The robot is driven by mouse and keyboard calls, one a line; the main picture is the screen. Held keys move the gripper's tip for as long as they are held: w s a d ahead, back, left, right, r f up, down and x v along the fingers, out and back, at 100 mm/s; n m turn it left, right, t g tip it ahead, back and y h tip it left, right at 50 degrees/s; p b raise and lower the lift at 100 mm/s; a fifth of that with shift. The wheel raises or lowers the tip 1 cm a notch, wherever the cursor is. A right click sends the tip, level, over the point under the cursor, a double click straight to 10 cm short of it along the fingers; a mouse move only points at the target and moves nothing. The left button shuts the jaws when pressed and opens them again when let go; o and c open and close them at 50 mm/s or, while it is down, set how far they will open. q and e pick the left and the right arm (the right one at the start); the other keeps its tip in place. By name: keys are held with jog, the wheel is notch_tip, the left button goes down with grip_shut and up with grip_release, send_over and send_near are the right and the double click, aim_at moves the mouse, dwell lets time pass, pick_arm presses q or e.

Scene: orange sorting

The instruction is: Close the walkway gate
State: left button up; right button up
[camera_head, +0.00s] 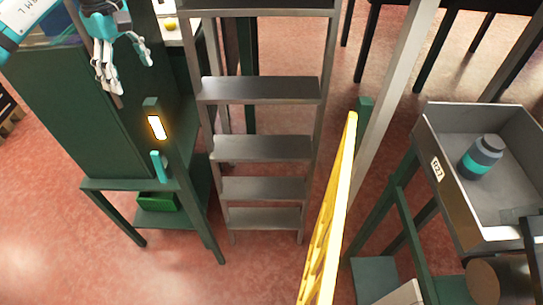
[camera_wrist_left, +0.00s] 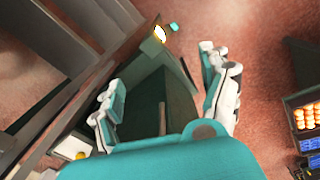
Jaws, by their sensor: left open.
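The yellow walkway gate (camera_head: 330,222) shows in the head view, right of centre. It is seen nearly edge-on, its far end beside a green post (camera_head: 364,106) and its near end cut off by the bottom edge. My left gripper (camera_head: 127,75) is open and empty at the upper left, well away from the gate. Its spread fingers also show in the left wrist view (camera_wrist_left: 162,66), where I see no gate. My right gripper is not in view.
A grey ladder (camera_head: 262,148) stands behind the opening. A green cabinet (camera_head: 95,115) is below my left gripper. A grey bin (camera_head: 440,190) holding a dark jar (camera_head: 481,157) is at right. The left wrist view shows a tray of oranges (camera_wrist_left: 305,116).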

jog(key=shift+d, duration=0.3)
